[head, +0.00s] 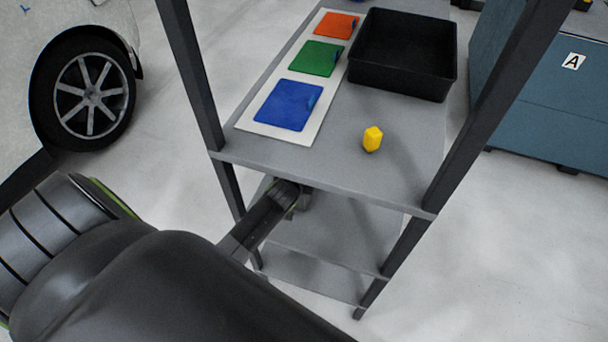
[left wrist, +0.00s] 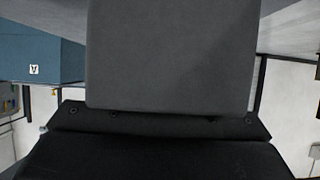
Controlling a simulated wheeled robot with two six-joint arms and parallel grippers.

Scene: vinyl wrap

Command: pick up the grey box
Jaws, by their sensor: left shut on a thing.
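The grey box (left wrist: 170,55) fills the upper middle of the left wrist view, close to the camera and directly in front of the black gripper body (left wrist: 155,140). In the head view my left arm comes in from the lower left, and my left gripper (head: 291,196) is below the front edge of the shelf rack's top shelf. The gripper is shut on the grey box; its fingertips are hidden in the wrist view. In the head view the box is mostly hidden by the gripper and the top shelf. My right gripper is not in view.
The top shelf (head: 330,165) holds a black tray (head: 408,90), a yellow piece (head: 373,138), and a white board with orange, green and blue (head: 288,104) squares. Dark rack posts (head: 468,135) stand at the sides. A car wheel (head: 88,92) is left, a blue cabinet (head: 545,110) right.

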